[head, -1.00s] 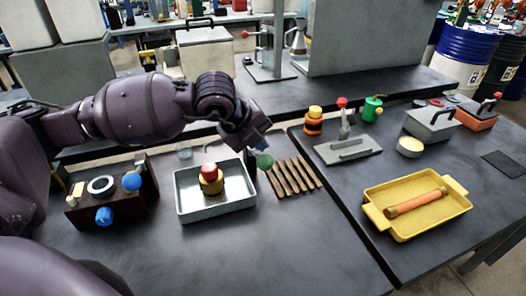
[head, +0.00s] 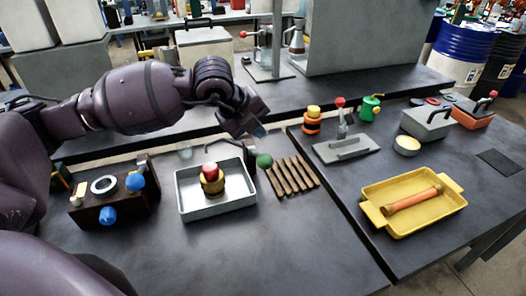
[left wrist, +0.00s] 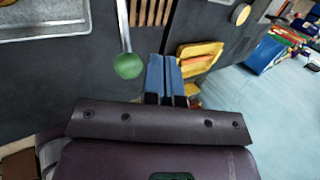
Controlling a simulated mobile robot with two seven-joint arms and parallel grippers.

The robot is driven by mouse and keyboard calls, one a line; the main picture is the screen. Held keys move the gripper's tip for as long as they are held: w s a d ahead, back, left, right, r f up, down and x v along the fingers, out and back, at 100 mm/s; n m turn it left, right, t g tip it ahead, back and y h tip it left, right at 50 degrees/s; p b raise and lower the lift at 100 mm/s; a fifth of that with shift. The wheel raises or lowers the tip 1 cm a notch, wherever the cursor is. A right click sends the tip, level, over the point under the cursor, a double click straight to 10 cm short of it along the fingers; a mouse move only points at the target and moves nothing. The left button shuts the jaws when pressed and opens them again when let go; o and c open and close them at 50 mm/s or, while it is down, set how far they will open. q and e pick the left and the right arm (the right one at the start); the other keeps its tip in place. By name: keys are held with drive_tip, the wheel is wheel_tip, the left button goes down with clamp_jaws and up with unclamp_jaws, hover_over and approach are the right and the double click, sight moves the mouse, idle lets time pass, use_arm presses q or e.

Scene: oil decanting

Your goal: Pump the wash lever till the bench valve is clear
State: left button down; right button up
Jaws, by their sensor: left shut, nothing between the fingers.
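The wash lever ends in a green ball knob (head: 264,161), just right of a shallow metal tray (head: 217,211). A brass-coloured valve body with a red top (head: 211,180) stands upright in the tray; whether any dirt remains on it is too small to tell. My left gripper (head: 261,133) is shut and empty, above and apart from the green knob. In the left wrist view its blue fingers (left wrist: 164,76) are together, to the right of the green knob (left wrist: 128,66) on its pale rod (left wrist: 122,28). My right gripper is not in view.
Dark slats (head: 291,176) lie right of the knob. A wooden box with blue knobs (head: 113,205) stands left of the tray. A yellow tray (head: 431,217) with an orange tube is on the right bench. The front of the near bench is clear.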

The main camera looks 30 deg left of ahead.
use_arm(q)
drive_tip(key=r, duration=0.2)
drive_tip(key=w+a+r+p, duration=0.1)
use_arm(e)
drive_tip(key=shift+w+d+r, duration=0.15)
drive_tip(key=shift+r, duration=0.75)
